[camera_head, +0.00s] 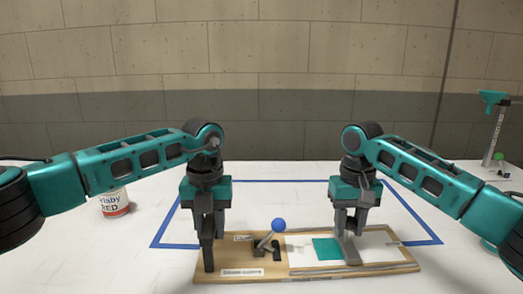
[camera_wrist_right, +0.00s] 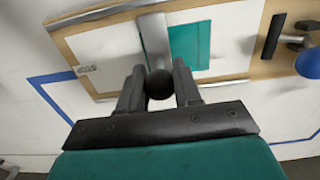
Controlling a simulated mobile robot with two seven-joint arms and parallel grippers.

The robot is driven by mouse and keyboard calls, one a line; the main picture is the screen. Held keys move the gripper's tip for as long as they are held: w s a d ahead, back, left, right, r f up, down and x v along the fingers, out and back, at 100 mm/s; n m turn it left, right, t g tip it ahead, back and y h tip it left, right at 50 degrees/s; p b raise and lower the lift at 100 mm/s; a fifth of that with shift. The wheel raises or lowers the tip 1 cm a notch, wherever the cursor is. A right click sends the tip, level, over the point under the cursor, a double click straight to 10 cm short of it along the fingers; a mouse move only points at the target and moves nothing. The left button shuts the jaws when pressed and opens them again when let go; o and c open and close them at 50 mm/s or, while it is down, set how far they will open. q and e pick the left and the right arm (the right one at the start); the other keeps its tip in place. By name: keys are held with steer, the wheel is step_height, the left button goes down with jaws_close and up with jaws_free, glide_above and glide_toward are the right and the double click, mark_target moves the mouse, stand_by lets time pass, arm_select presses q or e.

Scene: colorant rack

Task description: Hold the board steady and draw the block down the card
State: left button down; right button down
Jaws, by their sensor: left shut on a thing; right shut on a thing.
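The wooden board (camera_head: 228,275) lies flat on the white table. A white card (camera_head: 385,235) lies on its right part, with a teal patch (camera_head: 326,249) on it. My left gripper (camera_head: 208,242) is shut on a dark upright piece (camera_head: 208,261) at the board's left end. My right gripper (camera_head: 350,230) is shut on the dark round knob (camera_wrist_right: 160,84) of the grey metal block (camera_head: 350,251). The block lies across the card at the right edge of the teal patch. The wrist view also shows the block (camera_wrist_right: 154,38) beside the teal (camera_wrist_right: 189,45).
A clamp with a blue ball knob (camera_head: 278,225) stands on the board left of the card. Blue tape (camera_head: 420,225) outlines an area around the board. A white can with red lettering (camera_head: 114,204) stands at the left; a teal-topped stand (camera_head: 492,130) is at the far right.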

arm_select(q)
steer(key=shift+a, duration=0.15)
arm_select(e)
steer(key=shift+d, duration=1.25)
steer(key=shift+w+d, duration=0.1)
steer(key=shift+d, duration=0.9)
steer(key=shift+d, duration=1.05)
